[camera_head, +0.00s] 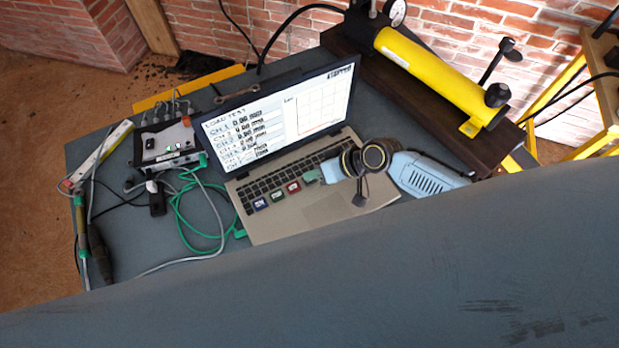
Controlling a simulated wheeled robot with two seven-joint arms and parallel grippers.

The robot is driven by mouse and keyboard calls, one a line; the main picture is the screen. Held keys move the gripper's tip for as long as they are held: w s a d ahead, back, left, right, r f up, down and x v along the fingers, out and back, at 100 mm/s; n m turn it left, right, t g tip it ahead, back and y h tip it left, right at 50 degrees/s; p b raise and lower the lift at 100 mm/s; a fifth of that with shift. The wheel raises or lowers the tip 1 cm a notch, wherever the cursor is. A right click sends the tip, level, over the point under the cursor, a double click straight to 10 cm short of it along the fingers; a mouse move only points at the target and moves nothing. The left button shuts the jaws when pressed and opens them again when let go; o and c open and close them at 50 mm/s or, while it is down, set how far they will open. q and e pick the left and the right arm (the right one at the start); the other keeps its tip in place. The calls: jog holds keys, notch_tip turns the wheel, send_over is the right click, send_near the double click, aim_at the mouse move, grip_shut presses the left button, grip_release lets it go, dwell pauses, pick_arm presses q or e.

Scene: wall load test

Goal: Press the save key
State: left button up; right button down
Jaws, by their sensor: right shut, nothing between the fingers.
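An open laptop (285,224) stands tilted in the picture on a grey table. Its screen (275,114) shows "LOAD TEST", rows of channel readings and a graph with a red line low down. My right gripper (322,173) is shut and empty over the keyboard's right end, close to the grey-green key; contact is unclear. My left gripper is out of view.
A yellow hydraulic pump (430,70) stands behind, right of the laptop. A data box (165,142) with cables and a power strip (100,155) are left. Green cable (183,215) loops beside the laptop. A large grey surface (400,270) fills the foreground.

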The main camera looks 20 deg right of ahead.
jog(key=shift+f+b, duration=0.3)
jog(key=shift+f, duration=0.05)
dwell(0.6)
jog(key=shift+r, duration=0.15)
jog(key=shift+r+p, duration=0.7)
jog(key=shift+p, duration=0.05)
notch_tip(320, 180, up, 5)
jog(key=p, duration=0.4)
jog(key=shift+p, duration=0.3)
dwell(0.6)
